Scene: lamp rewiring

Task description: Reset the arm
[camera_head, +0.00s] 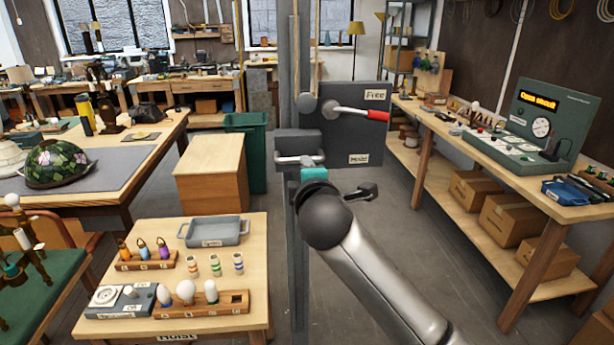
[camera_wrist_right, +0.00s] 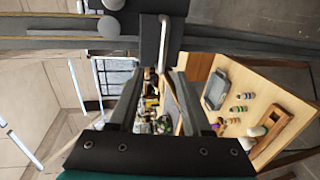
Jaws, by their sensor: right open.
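A dark hoist panel (camera_head: 352,125) on a grey post carries "Free" and "Hold" labels. Its lever (camera_head: 350,112), tipped with a red grip (camera_head: 378,115), points right between them. Left of the panel, a grey block (camera_head: 298,142) bears a pale bar handle (camera_head: 298,159). My right arm (camera_head: 385,265) reaches up to the post. My right gripper (camera_head: 314,174) is mostly hidden by its wrist there, just below the bar. In the wrist view my right gripper (camera_wrist_right: 164,74) is open, its fingers pointing towards the bar handle (camera_wrist_right: 165,42); I cannot tell whether they touch it. My left gripper is not visible.
A small table (camera_head: 252,268) at lower left holds a grey tray (camera_head: 213,231), bulbs and coloured parts. A wooden cabinet (camera_head: 210,172) and green bin (camera_head: 250,140) stand behind. A bench with a test console (camera_head: 540,120) is at right. Floor right of the post is clear.

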